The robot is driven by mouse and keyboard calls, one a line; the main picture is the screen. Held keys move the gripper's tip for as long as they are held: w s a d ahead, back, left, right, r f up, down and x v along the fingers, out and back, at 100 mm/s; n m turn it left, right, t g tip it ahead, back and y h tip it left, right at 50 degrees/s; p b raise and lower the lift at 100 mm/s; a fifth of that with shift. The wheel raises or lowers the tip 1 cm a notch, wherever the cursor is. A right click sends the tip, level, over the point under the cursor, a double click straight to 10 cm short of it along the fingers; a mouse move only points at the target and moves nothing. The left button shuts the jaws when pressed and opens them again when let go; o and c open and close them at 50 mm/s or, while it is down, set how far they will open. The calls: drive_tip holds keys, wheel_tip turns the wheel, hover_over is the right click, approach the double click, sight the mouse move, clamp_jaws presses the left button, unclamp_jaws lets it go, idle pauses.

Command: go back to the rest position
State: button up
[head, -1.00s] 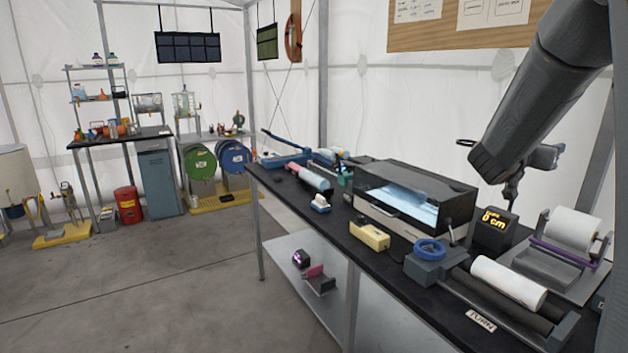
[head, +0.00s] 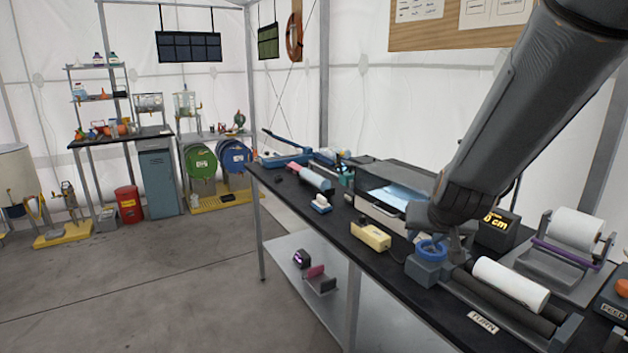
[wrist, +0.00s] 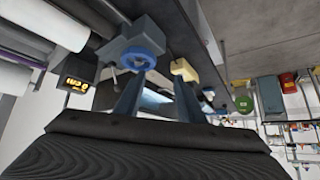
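My arm (head: 505,125) reaches in from the upper right of the head view, over the black workbench (head: 392,271). My gripper (wrist: 157,88) shows in the wrist view with its two fingers apart and nothing between them. In the head view the wrist end hangs in front of the clear-lidded machine (head: 385,195) and hides part of it. It appears above or close to the blue ring (head: 431,250) on its grey block; I cannot tell whether they touch.
On the bench stand a yellow block device (head: 371,237), a lit display (head: 495,228), a white roll on rollers (head: 511,284) and another roll in a holder (head: 576,230). Drums and shelves stand at the back.

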drive_tip(key=s+a+f+n+g+y, duration=0.1)
drive_tip(key=s+a+f+g, duration=0.25)
drive_tip(key=s, duration=0.65)
drive_tip(key=s+a+f+n+g, duration=0.1)
drive_tip(key=s+a+f+g, duration=0.25)
drive_tip(key=s, duration=0.55)
wheel_tip(320, 180, down, 11)
drive_tip(key=s+g+b, duration=0.1)
drive_tip(key=s+b, duration=0.1)
drive_tip(key=b, duration=0.8)
drive_tip(key=shift+d+g, duration=0.3)
drive_tip(key=shift+d, duration=0.05)
drive_tip(key=shift+s, duration=0.1)
drive_tip(key=shift+c, duration=0.4)
drive_tip(key=shift+c, duration=0.2)
